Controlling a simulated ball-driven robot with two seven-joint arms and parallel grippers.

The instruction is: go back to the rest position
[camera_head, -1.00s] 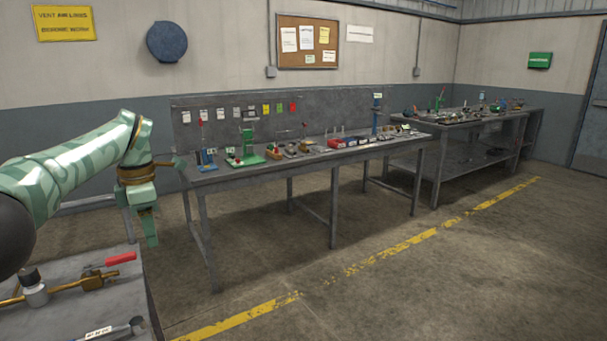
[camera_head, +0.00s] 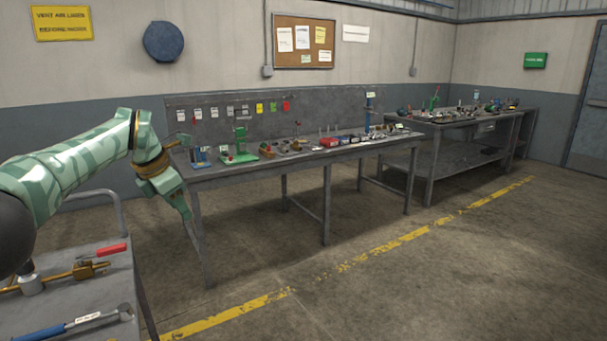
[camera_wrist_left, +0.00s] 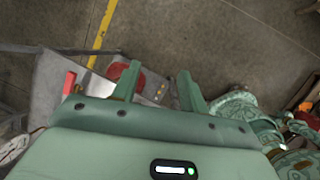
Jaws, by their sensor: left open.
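My left gripper (camera_head: 184,211) hangs from the green patterned arm at the left of the head view, off the right side of the near cart and in front of the long bench. In the left wrist view its two green fingers (camera_wrist_left: 158,86) stand apart with nothing held between them. Behind and below the fingers lie the floor and part of a grey surface. My right gripper does not show in the head view.
The near grey cart (camera_head: 62,303) bears a brass valve with a red handle (camera_head: 102,250) and a blue-handled wrench (camera_head: 60,326). A long workbench (camera_head: 260,172) with small devices stands along the wall, with another bench (camera_head: 455,121) beyond it. Floor to the right (camera_head: 430,285) is clear.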

